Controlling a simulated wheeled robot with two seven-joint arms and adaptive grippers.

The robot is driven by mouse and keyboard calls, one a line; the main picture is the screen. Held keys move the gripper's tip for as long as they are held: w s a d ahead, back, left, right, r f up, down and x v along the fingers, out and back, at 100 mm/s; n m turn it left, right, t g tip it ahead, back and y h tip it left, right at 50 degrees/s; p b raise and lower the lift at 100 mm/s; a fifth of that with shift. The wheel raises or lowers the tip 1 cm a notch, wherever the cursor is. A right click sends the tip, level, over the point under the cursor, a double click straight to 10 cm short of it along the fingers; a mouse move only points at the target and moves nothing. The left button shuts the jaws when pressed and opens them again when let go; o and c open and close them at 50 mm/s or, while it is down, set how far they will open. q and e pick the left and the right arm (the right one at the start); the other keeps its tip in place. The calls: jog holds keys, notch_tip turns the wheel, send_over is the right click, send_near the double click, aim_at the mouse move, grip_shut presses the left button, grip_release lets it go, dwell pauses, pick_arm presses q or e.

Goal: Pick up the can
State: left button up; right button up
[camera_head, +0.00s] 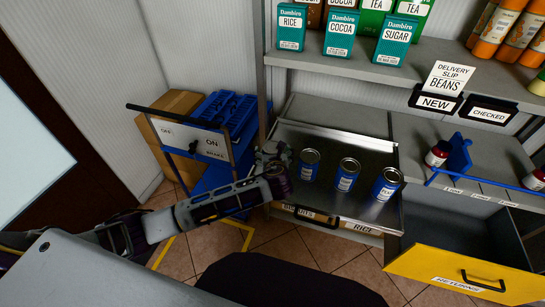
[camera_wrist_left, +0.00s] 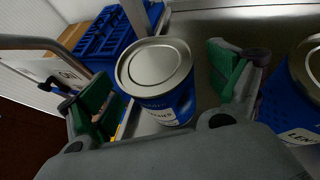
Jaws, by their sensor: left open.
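Three blue cans with silver lids stand upright in a row on a metal tray shelf (camera_head: 340,143): the left can (camera_head: 309,167), the middle can (camera_head: 346,178) and the right can (camera_head: 385,186). My left gripper (camera_head: 279,163) reaches in from the left, beside the left can. In the left wrist view the open gripper (camera_wrist_left: 165,88) has its green finger pads on either side of one can (camera_wrist_left: 155,68). A gap shows between that can and the right pad. Another can (camera_wrist_left: 305,85) stands at the right edge, its label partly cut off. My right gripper is not in view.
A shelf above holds teal rice, cocoa and sugar boxes (camera_head: 338,36). A yellow-fronted returns drawer (camera_head: 460,275) stands open at lower right. A blue rack (camera_head: 459,156) with red-labelled jars sits on the right counter. A trolley with blue crates (camera_head: 225,112) stands at left.

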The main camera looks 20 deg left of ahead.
pick_arm(q)
jog(key=shift+x, duration=0.85)
jog(key=c, duration=1.5)
jog(key=shift+r, duration=0.15)
jog(key=shift+r, duration=4.9)
